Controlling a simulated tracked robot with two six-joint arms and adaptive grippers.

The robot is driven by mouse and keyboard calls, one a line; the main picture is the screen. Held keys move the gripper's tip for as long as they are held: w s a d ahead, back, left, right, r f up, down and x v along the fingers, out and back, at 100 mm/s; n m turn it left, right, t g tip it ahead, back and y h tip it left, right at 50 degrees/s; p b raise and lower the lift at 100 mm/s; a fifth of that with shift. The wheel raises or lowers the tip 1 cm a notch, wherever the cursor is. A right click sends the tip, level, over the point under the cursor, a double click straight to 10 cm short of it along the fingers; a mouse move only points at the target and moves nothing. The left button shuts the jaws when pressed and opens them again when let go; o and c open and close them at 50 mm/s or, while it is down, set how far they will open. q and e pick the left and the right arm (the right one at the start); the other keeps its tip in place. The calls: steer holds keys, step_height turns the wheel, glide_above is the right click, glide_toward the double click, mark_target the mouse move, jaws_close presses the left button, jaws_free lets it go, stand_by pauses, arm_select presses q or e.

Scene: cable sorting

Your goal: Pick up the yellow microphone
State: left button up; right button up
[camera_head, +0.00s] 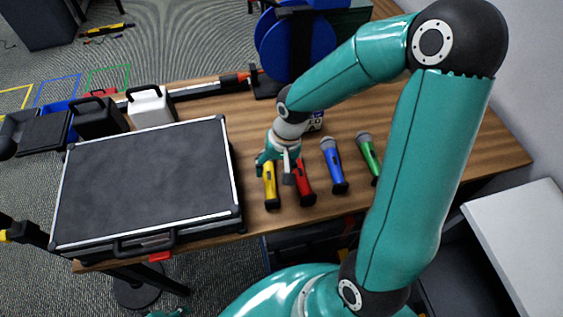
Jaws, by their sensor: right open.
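The yellow microphone (271,191) lies on the wooden table, just right of the black case. Its upper end is hidden behind my right gripper (276,174). That gripper is open and hangs over the upper part of the yellow and red microphones, pointing down, with one finger at the left of the yellow one. I cannot tell whether it touches either. The red microphone (304,190) lies close to the right of the yellow one.
A blue microphone (335,173) and a green microphone (367,152) lie further right. The large black case (145,180) fills the table's left. Black and white boxes (151,107) stand behind it. A blue reel (315,45) stands at the back. The table's right end is clear.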

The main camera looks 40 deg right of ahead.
mark_target(273, 177)
steer(key=shift+f, duration=0.55)
steer(key=f, duration=0.2)
steer(key=f+p, duration=0.1)
steer(key=f, duration=0.1)
steer(key=shift+w+a, duration=0.2)
steer(key=shift+w, duration=0.1)
steer(key=shift+c, duration=0.2)
jaws_close()
